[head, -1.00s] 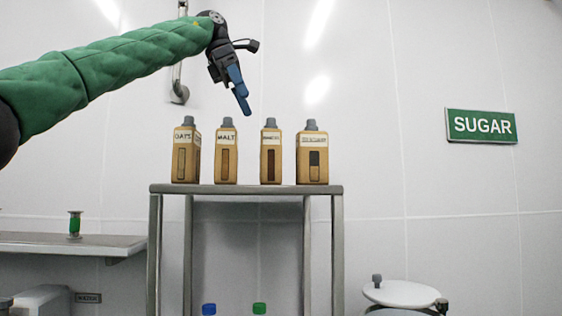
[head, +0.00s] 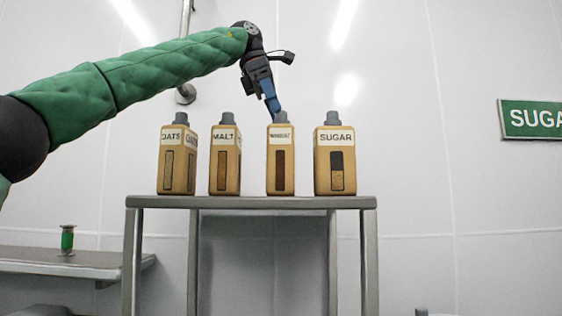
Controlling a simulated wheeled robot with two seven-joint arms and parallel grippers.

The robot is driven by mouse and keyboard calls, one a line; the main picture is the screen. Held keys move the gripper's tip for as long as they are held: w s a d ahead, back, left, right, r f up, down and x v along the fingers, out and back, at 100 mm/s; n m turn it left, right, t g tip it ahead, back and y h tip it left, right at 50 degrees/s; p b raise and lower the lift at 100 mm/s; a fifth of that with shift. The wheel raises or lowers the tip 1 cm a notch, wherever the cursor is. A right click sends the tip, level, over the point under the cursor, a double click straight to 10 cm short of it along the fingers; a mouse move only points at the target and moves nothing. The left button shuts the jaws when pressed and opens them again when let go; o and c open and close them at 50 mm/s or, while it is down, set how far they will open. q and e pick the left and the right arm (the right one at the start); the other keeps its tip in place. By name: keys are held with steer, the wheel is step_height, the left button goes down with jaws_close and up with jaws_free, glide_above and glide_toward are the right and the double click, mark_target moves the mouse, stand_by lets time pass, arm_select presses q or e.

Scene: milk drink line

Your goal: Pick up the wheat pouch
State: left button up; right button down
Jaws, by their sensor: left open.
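Several tan pouches with grey caps stand upright in a row on a metal stand. The labels read OATS on the oats pouch (head: 167,160), MALT on the malt pouch (head: 224,165) and SUGAR on the sugar pouch (head: 335,160). The label of the third pouch from the left (head: 280,165) is too small to read; no label legibly says wheat. My left gripper (head: 274,107) comes in from the upper left, open, with its blue fingers pointing down at the third pouch's grey cap. I cannot tell whether they touch it. My right gripper is out of view.
The stand (head: 250,202) has a flat top with narrow gaps between the pouches. A lower shelf (head: 60,262) at the left holds a green spool-like object (head: 67,240). A green SUGAR sign (head: 535,119) hangs on the white wall at the right.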

mark_target(284, 128)
arm_select(q)
steer(key=shift+d+f+p, duration=0.15)
steer(key=shift+f+p, duration=0.05)
steer(key=shift+p, duration=0.1)
steer(key=p+x, duration=0.1)
steer(key=x, duration=0.2)
steer(key=shift+w+d+p, duration=0.1)
steer(key=shift+w+p, duration=0.05)
steer(key=shift+p, duration=0.25)
steer(key=shift+d+f, duration=0.15)
steer(key=shift+f, duration=0.35)
steer(key=shift+s+f, duration=0.15)
steer(key=shift+s, duration=0.05)
steer(key=shift+d, duration=0.1)
steer(key=shift+w, duration=0.1)
steer(key=c, duration=1.7)
steer(key=shift+c, duration=0.9)
